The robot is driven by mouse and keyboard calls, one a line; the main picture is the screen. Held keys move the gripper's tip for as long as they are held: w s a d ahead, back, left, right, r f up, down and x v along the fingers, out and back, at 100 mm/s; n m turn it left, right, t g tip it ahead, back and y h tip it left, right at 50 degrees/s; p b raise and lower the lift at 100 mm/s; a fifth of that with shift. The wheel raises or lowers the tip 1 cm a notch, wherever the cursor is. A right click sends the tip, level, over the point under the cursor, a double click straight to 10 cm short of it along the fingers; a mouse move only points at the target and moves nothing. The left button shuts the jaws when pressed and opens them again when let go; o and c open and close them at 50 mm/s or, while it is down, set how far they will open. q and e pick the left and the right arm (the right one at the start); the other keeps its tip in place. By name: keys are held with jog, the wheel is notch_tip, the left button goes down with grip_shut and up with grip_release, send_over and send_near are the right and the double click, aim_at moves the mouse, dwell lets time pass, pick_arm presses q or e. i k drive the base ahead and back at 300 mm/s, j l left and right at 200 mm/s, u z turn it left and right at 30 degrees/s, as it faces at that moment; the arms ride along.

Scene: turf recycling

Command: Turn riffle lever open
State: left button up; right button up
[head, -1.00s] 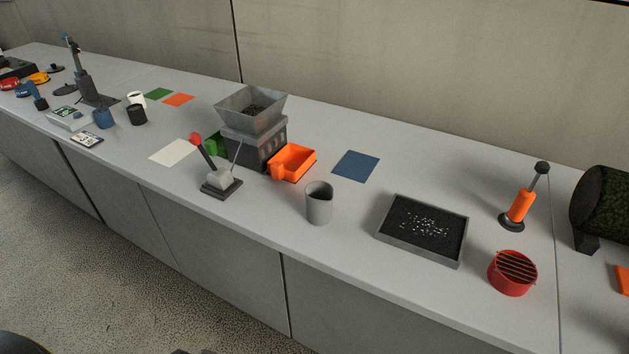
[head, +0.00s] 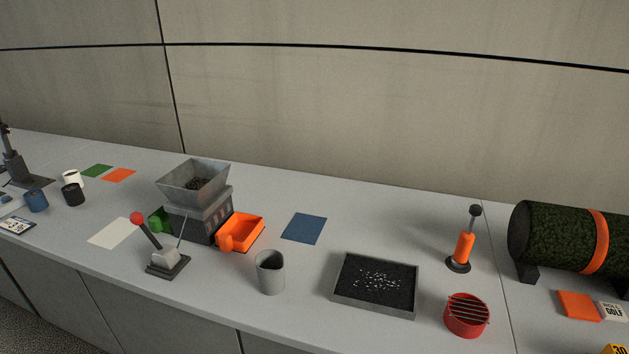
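The riffle lever (head: 147,232) is a dark rod with a red knob on a grey block and dark base plate. It stands in front of the riffle box, tilted to the left. A thin rod runs from the lever's block up towards the box. An orange tray (head: 240,233) sits at the box's right side, and a green one (head: 158,220) shows partly at its left. Neither of my grippers is in view.
A grey cup (head: 270,273) stands right of the lever. Further right are a black-filled tray (head: 375,285), a red slotted pot (head: 467,315), an orange-handled tool (head: 464,248) and a turf roll (head: 560,238). A blue mat (head: 304,228) lies flat. Cups stand at left.

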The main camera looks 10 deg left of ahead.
aim_at(136, 218)
jog(key=u, duration=1.35)
